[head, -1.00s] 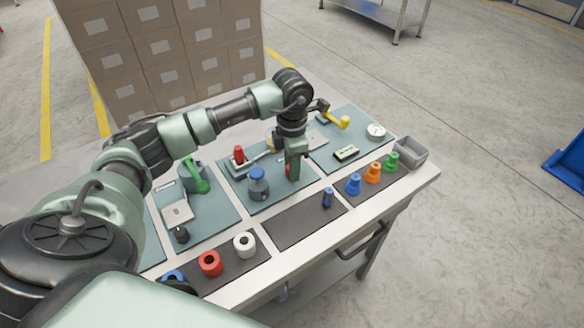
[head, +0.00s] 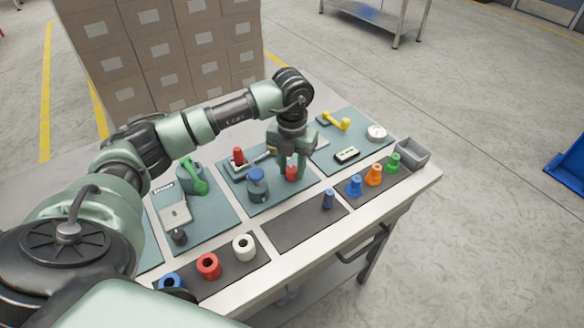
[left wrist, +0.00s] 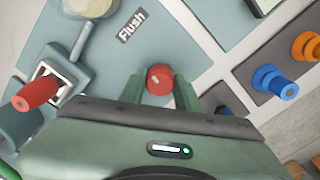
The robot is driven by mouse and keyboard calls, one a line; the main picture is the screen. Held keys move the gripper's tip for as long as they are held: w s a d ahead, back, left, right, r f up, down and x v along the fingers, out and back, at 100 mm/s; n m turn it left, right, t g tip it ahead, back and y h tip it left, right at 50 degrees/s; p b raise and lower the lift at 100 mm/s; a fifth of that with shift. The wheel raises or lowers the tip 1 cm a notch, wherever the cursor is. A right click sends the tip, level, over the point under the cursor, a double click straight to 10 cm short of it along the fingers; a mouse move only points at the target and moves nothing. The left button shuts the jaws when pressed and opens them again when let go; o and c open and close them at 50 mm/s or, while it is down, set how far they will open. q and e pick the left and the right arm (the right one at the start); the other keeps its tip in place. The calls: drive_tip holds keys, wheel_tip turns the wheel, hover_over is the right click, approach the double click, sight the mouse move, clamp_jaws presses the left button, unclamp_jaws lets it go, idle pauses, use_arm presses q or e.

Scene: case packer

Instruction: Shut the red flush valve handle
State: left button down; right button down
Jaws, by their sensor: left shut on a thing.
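A red round-topped handle (head: 291,174) stands at the near right part of the middle teal panel. My left gripper (head: 292,168) points down over it, shut on it. In the left wrist view the red handle (left wrist: 160,79) sits between the two fingers of my left gripper (left wrist: 159,83), close to a "Flush" label (left wrist: 132,25). The handle's lower part and its mounting are hidden. A second red grip (head: 238,155) stands on a bracket at the panel's far left, and it also shows in the left wrist view (left wrist: 37,92). My right gripper is not in view.
A blue-topped jar (head: 258,184) stands just left of my gripper. A yellow-handled lever (head: 335,121) and a round gauge (head: 376,133) are on the right panel. Blue, orange and green cones (head: 374,174) stand near the front edge. The dark mat (head: 300,222) is mostly clear.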

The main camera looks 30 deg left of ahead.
sight(292, 169)
use_arm(q)
drive_tip(key=shift+n, duration=1)
drive_tip(key=c, duration=1)
unclamp_jaws()
wheel_tip(292, 169, up, 8)
drive_tip(key=shift+f+b, duration=0.1)
drive_tip(key=shift+b, duration=0.5)
